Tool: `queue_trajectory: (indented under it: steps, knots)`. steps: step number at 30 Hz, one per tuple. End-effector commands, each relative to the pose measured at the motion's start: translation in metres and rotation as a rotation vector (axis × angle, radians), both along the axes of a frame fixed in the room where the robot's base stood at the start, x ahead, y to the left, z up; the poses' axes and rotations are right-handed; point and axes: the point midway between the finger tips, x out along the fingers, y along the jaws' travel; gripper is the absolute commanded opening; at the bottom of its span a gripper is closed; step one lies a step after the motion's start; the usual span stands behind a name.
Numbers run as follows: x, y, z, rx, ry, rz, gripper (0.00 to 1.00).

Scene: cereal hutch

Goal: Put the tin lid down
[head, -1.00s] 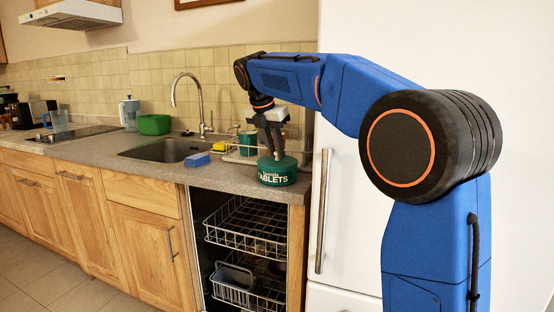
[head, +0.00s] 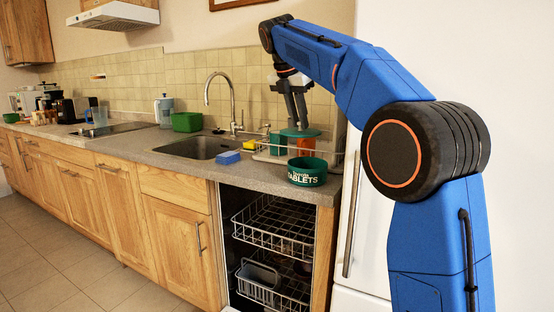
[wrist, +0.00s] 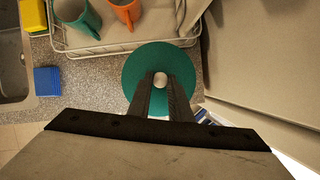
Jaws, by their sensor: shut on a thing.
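The tin lid is a green disc with a pale knob, and it shows in the wrist view (wrist: 131,77) and in the head view (head: 290,132). My gripper (head: 298,126) is shut on the lid's knob and holds it up in the air, above and apart from the tin. The fingertips close on the knob in the wrist view (wrist: 160,86). The green tin (head: 307,173), lettered "TABLETS", stands upright and open-topped on the counter near its right end. The lid hides the tin's opening in the wrist view.
A wire dish rack (head: 262,155) with a green mug (wrist: 86,18) and an orange mug (wrist: 125,10) stands behind the tin. A blue sponge (head: 227,158) lies by the sink (head: 200,148). Grey counter (head: 250,174) is bare left of the tin. A white fridge (head: 400,60) bounds the right.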

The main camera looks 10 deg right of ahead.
Motion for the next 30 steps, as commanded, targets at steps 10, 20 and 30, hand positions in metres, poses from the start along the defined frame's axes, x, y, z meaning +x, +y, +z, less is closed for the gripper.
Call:
queue_trajectory:
  steps: [10,20,30]
  knots:
    - [0.055,0.071,-0.030,-0.001,0.002,-0.007,0.00]
    - [0.077,0.110,-0.048,-0.001,-0.001,-0.014,0.00]
    - [0.078,0.112,-0.090,-0.002,0.002,-0.014,0.00]
